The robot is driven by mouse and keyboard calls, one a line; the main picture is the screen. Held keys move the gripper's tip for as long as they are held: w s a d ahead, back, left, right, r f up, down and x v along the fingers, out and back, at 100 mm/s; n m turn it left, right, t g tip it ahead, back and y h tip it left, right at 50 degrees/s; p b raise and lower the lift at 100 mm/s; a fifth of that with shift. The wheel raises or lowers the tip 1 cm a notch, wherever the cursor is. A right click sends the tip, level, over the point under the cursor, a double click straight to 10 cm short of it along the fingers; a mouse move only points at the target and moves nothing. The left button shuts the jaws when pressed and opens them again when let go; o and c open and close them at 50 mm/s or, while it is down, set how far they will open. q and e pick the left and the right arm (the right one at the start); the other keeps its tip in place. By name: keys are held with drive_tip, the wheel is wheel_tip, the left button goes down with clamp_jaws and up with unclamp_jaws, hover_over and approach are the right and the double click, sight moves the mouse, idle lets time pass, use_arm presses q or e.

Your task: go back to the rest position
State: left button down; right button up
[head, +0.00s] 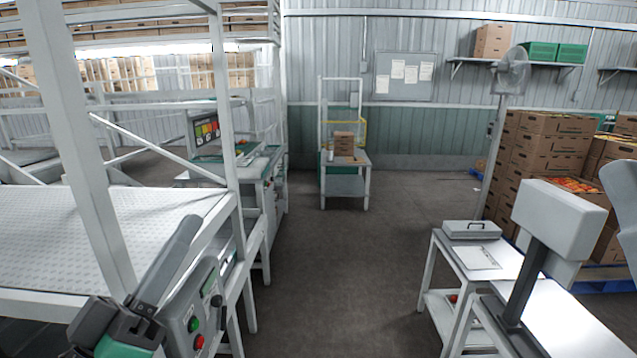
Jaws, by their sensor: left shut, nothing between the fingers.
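My left gripper (184,232) shows at the lower left, with its dark grey and teal body at the bottom edge. Its long grey fingers are together and point up and to the right. Nothing is held between them. It appears in front of the white frame and the control box (196,312) with green and red buttons; I cannot tell its exact distance from them. My right gripper is not in view.
A white frame with a pale textured deck (60,235) fills the left. A white table (480,258) with a grey case (472,230) and a post-mounted box (558,218) stand right. Stacked cartons (545,150) are behind. The floor (340,280) between is clear.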

use_arm(q)
drive_tip(key=s+r+m+t+y, duration=0.2)
drive_tip(key=s+r+m+t, duration=0.15)
drive_tip(key=s+r, duration=0.85)
wheel_tip(320, 180, up, 38)
drive_tip(key=a+n+y+p, duration=0.1)
drive_tip(key=y+p, duration=0.2)
drive_tip(key=p, duration=3.5)
drive_tip(key=shift+w+f+y+p, duration=0.2)
drive_tip(key=shift+y+p, duration=0.1)
drive_tip(key=shift+p, duration=0.1)
drive_tip(key=shift+s+a+n+t, duration=0.1)
drive_tip(key=shift+n+t, duration=0.15)
